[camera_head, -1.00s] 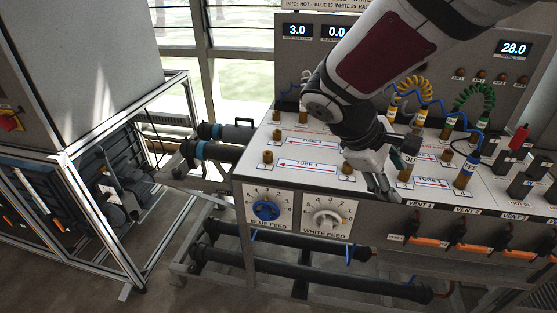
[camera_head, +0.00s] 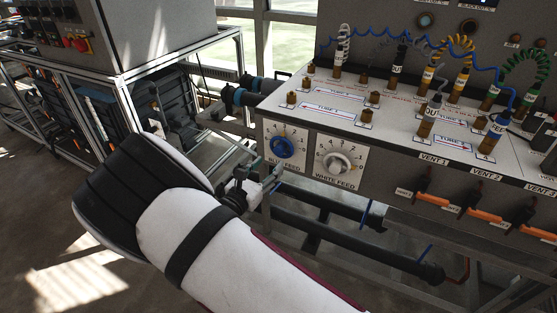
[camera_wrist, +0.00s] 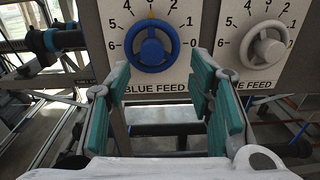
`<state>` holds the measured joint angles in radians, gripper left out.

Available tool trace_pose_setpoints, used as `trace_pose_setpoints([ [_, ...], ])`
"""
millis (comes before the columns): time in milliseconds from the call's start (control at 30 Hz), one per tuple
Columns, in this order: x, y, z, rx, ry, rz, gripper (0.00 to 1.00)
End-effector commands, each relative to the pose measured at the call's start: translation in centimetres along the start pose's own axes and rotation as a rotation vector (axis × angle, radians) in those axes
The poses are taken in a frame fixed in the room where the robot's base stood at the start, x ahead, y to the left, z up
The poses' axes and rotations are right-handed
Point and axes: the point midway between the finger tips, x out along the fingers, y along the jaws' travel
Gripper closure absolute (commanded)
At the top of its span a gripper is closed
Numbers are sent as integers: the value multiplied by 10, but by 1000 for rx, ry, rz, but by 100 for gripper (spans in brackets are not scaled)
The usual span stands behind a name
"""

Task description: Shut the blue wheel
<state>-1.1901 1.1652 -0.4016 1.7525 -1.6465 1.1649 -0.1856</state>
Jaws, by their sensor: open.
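The blue wheel (camera_head: 282,147) sits on the white BLUE FEED dial plate (camera_head: 301,165) at the left end of the console's front face. In the wrist view the blue wheel (camera_wrist: 151,50) is just beyond my fingertips, with a small yellow mark at the top of its dial, between 4 and 2. My gripper (camera_head: 276,181) is low in front of the dial plate. In the wrist view my gripper (camera_wrist: 158,72) has its two teal-padded fingers spread apart below the wheel, empty and apparently not touching it.
The white wheel (camera_head: 338,162) on the WHITE FEED plate is close on the right. Orange-handled vent levers (camera_head: 487,215) line the front farther right. Dark pipes (camera_head: 350,245) run below. A framed cabinet (camera_head: 150,60) stands at the left.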

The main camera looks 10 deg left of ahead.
Motion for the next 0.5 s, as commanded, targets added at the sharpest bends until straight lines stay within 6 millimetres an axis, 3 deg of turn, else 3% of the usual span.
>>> trace_pose_setpoints([
  [233, 4, 9, -8, -25, -13, 33, 52],
  [500, 35, 9, -9, -23, -12, 30, 52],
])
